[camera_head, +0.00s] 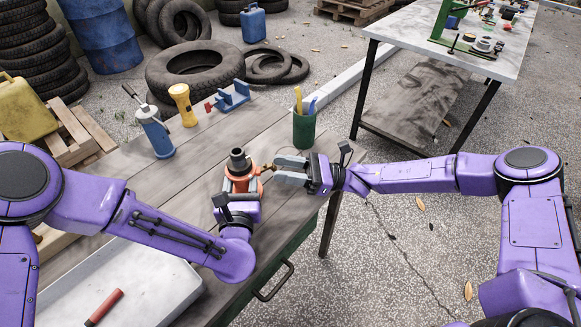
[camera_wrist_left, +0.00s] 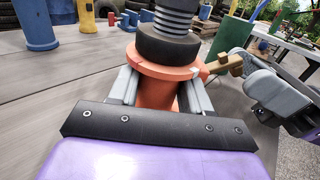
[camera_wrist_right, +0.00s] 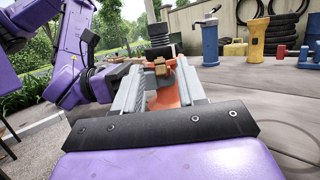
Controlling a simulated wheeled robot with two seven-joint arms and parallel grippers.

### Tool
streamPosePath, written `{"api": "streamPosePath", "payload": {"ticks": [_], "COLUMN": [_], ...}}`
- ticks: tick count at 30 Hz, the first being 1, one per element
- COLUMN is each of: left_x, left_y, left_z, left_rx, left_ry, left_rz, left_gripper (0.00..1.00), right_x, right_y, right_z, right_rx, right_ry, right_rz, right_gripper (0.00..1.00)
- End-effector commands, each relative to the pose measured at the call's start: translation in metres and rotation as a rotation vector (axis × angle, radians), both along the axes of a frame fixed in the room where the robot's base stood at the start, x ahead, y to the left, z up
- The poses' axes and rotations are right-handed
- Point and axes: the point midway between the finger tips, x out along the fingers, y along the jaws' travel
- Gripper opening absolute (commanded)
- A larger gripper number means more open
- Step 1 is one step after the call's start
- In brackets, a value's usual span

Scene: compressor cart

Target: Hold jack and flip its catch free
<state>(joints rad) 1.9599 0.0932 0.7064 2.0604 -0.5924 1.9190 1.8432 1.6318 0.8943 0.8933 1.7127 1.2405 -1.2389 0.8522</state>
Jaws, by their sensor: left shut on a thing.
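The jack (camera_head: 240,180) stands upright on the workbench, with an orange body, a dark collar and a ribbed grey screw on top. My left gripper (camera_head: 238,190) is shut on its orange body; in the left wrist view the fingers lie on either side of the jack (camera_wrist_left: 165,88). The brass-coloured catch (camera_wrist_left: 230,65) sticks out from the jack's right side. My right gripper (camera_head: 277,169) is open at the catch. In the right wrist view the catch (camera_wrist_right: 160,66) shows near the fingertips; whether they touch it is unclear.
A green cup (camera_head: 304,130) with pens stands behind my right gripper. A pale tray (camera_head: 130,285) with a red-handled item lies in front.

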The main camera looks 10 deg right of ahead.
Motion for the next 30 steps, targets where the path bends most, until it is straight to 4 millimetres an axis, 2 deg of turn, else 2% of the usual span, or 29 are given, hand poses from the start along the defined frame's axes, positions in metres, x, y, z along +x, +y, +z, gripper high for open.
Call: {"api": "streamPosePath", "payload": {"ticks": [5, 8, 12, 21, 25, 30], "left_x": [0.0, 0.0, 0.0, 0.0, 0.0, 0.0], "left_y": [0.0, 0.0, 0.0, 0.0, 0.0, 0.0], "left_z": [0.0, 0.0, 0.0, 0.0, 0.0, 0.0], "left_rx": [-0.001, -0.001, -0.001, -0.001, 0.0, 0.0], "left_ry": [0.0, 0.0, 0.0, 0.0, 0.0, 0.0], "left_rz": [-0.001, 0.0, 0.0, 0.001, 0.001, 0.001], "left_gripper": [0.0, 0.0, 0.0, 0.0, 0.0, 0.0], "right_x": [0.0, -0.002, -0.008, -0.025, -0.03, -0.033], "right_y": [-0.003, -0.015, -0.048, -0.131, -0.154, -0.165], "right_z": [-0.001, -0.004, -0.015, -0.014, -0.014, -0.014], "right_rx": [0.0, -0.001, -0.001, -0.002, 0.0, 0.0], "right_ry": [0.0, -0.002, 0.0, -0.002, -0.001, -0.001], "right_rz": [-0.002, -0.005, -0.006, -0.005, -0.002, 0.0], "right_gripper": [0.4, 0.4, 0.4, 0.4, 0.4, 0.4]}}
